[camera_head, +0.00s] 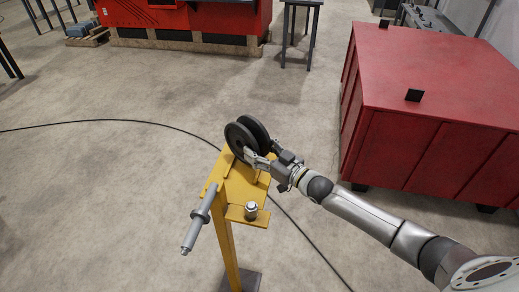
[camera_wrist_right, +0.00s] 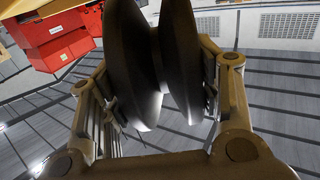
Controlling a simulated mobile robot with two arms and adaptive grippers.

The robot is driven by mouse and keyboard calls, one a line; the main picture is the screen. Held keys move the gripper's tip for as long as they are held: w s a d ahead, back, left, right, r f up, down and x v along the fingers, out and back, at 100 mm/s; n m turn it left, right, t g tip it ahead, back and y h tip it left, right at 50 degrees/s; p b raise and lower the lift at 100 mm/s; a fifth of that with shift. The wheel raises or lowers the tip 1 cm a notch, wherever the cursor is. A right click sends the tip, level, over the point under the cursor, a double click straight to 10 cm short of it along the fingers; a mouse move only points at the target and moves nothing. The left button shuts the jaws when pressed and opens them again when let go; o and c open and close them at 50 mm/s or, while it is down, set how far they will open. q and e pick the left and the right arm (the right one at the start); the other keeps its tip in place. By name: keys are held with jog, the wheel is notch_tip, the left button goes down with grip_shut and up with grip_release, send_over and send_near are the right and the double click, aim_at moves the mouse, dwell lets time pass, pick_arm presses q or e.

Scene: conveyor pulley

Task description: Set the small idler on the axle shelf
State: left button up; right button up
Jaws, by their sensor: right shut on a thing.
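The small idler (camera_head: 240,136), a black pulley of two discs with a groove between, is at the top of the yellow stand (camera_head: 232,188). My right gripper (camera_head: 261,152) is shut on it from the right side. In the right wrist view the idler (camera_wrist_right: 140,65) fills the space between the two fingers (camera_wrist_right: 160,100). The idler stands on edge over the stand's upper shelf plate; I cannot tell if it touches. The gripper hides part of that plate. A grey axle (camera_head: 198,222) sticks out from the stand's left side. My left gripper is not in view.
A small silver fitting (camera_head: 250,210) sits on the stand's lower yellow ledge. A large red box (camera_head: 430,120) stands at the right. A black cable (camera_head: 130,121) runs over the floor behind the stand.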

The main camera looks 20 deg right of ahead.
jog(key=shift+f, duration=0.15)
dwell(0.5)
jog(key=o, duration=1.4)
jog(key=shift+o, duration=0.6)
jog(key=shift+f, duration=0.1)
jog(key=shift+f, duration=0.25)
jog(key=shift+r, duration=0.1)
